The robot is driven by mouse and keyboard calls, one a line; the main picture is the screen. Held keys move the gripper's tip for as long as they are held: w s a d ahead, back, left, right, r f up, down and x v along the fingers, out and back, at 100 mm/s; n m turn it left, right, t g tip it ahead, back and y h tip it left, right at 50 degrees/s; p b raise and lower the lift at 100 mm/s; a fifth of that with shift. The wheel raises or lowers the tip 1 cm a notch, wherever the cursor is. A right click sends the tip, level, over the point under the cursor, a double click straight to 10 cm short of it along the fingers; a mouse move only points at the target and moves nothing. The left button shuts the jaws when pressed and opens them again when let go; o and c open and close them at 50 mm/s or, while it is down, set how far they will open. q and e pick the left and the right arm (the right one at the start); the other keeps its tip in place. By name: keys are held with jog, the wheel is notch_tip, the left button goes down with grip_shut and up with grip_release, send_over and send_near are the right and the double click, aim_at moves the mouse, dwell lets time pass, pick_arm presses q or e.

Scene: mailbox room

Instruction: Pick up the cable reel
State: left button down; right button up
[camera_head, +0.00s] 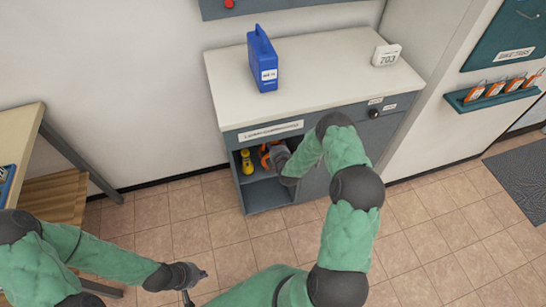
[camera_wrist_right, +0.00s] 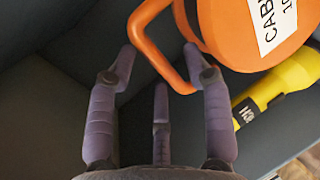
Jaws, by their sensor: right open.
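The orange cable reel (camera_head: 264,156) stands inside the open compartment of the grey cupboard (camera_head: 246,196). In the right wrist view the reel (camera_wrist_right: 228,30) fills the upper right, with a white label and an orange loop handle (camera_wrist_right: 150,42). My right gripper (camera_wrist_right: 159,62) is open, its fingers spread at the handle. The handle crosses between the fingertips; I cannot tell whether they touch it. In the head view my right arm partly hides the reel. My left gripper (camera_head: 193,285) hangs low over the floor, away from the cupboard; its jaws are too small to read.
A yellow torch (camera_head: 246,162) stands beside the reel, close to my right finger in the wrist view (camera_wrist_right: 282,84). The compartment walls are close around. A blue case (camera_head: 263,62) and a white "203" block (camera_head: 387,55) stand on the countertop (camera_head: 322,65). A wooden bench (camera_head: 55,196) is at left.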

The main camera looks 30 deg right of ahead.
grip_shut()
jog(key=shift+w+d+r, duration=0.1)
jog(key=shift+r, duration=0.1)
